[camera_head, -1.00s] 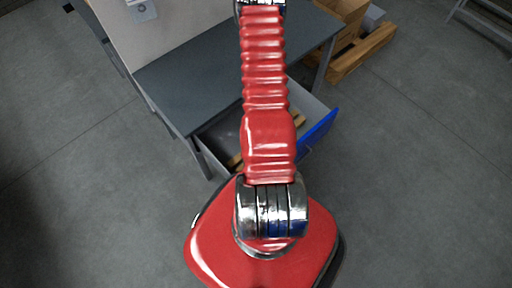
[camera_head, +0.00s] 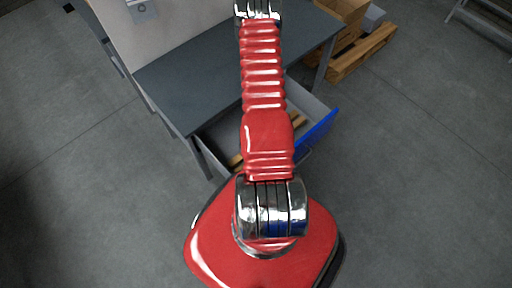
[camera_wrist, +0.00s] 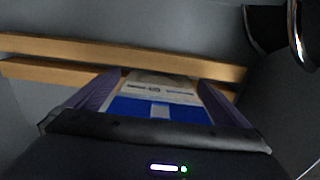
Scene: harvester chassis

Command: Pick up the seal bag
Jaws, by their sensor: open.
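The seal bag (camera_wrist: 155,105) shows in the wrist view as a flat blue and white packet with dark print on its white part. It lies low in the drawer, in front of wooden strips. My gripper (camera_wrist: 160,82) is open, with one purple-grey finger on each side of the bag in the picture. I cannot tell whether the fingers touch it or are above it. In the head view my arm hides the gripper and the bag.
The grey drawer (camera_head: 217,143) with a blue front (camera_head: 317,136) stands open below the grey workbench (camera_head: 195,80). Wooden strips (camera_wrist: 130,52) cross the drawer. A pallet (camera_head: 362,52) with a cardboard box (camera_head: 347,12) stands at the back right.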

